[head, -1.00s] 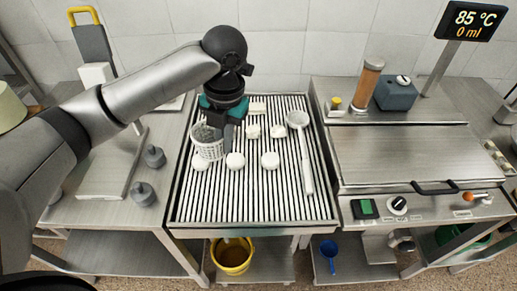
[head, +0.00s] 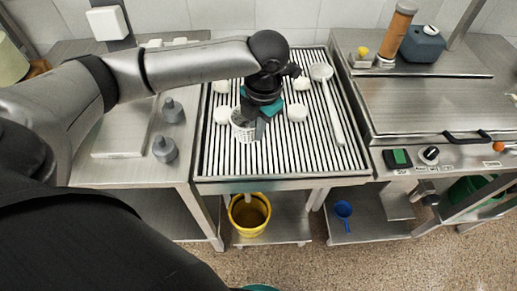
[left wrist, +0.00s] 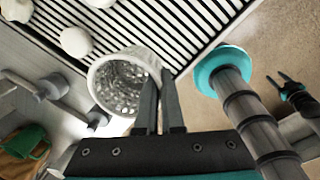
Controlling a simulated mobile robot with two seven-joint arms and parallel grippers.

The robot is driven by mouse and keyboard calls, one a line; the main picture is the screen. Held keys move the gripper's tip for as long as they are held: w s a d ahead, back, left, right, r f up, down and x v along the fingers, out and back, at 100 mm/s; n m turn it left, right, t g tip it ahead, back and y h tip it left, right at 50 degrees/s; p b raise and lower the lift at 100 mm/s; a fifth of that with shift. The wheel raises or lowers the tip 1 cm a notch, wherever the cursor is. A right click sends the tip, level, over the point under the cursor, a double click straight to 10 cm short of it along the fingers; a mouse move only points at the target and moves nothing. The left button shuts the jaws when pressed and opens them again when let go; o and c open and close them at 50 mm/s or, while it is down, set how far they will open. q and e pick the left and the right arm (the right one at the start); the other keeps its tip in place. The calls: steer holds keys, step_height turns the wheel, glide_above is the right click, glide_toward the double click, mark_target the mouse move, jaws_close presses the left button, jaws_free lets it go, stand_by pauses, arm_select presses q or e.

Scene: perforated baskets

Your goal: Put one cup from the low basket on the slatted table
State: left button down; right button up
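A small white perforated basket (head: 243,130), shaped like a cup, is at my left gripper (head: 263,122) over the front left part of the slatted table (head: 310,166). In the left wrist view the basket (left wrist: 98,78) shows its open mouth and speckled inside; I see no white lump in it. The left gripper's fingers (left wrist: 160,82) are close together at the basket's right rim, apparently pinching its wall. I cannot tell whether the basket touches the slats. My right gripper (left wrist: 282,82) shows small at the right of the left wrist view, its prongs apart and empty.
Several white lumps, such as one at the right (head: 297,113), lie on the slats. A long-handled white ladle (head: 332,105) lies at the table's right. The table's front strip is clear.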

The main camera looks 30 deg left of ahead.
arm_select(q)
step_height(320, 180, down, 4)
steer(key=shift+f+b, duration=0.15)
steer(key=shift+b, duration=0.15)
step_height(320, 180, down, 4)
steer(key=shift+r+b, duration=0.2)
steer(key=shift+b, duration=0.2)
steer(key=shift+f, duration=0.15)
steer(key=shift+f, duration=0.15)
steer(key=c, duration=1.1)
jaws_free()
steer(key=shift+o, duration=0.2)
